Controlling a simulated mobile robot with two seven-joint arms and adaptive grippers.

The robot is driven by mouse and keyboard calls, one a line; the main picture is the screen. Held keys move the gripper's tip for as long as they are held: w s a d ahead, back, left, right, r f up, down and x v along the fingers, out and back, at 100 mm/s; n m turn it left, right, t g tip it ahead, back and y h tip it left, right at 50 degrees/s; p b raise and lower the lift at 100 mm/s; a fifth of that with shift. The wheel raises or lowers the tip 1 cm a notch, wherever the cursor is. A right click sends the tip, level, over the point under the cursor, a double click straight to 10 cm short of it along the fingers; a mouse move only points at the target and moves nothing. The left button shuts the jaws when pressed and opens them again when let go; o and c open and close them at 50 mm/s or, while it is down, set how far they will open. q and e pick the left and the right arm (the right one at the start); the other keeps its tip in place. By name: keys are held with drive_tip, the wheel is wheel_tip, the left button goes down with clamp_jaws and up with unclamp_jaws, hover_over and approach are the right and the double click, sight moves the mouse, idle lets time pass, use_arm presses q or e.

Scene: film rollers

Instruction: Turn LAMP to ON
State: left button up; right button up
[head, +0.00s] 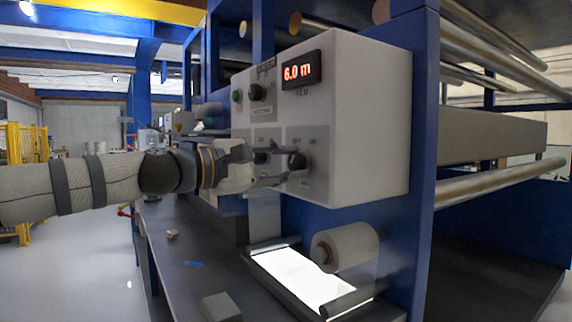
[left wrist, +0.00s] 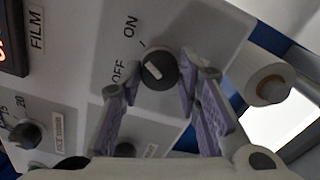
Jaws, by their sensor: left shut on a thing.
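A black rotary knob (left wrist: 159,70) with a pale mark sits between OFF and ON labels on the grey control box. In the head view this knob (head: 299,161) is at the lower right of the box's front, partly covered by the fingers. My left gripper (left wrist: 163,76) is shut on the knob, one purple-padded finger on each side. In the head view the left gripper (head: 286,164) reaches the panel from the left. The pale mark slants toward the label side; its exact setting is hard to tell. The name LAMP is not readable. My right gripper is not in view.
The control box (head: 370,120) also carries a red display (head: 298,72) and other knobs, one with a number scale (left wrist: 25,134). Below are a bright white lit panel (head: 298,276) and a pale film roll (head: 345,246). Blue frame posts and metal rollers stand at the right.

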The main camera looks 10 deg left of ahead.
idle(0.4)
use_arm(q)
drive_tip(key=o, duration=1.1)
drive_tip(key=shift+o, duration=0.2)
drive_tip(key=v, duration=1.2)
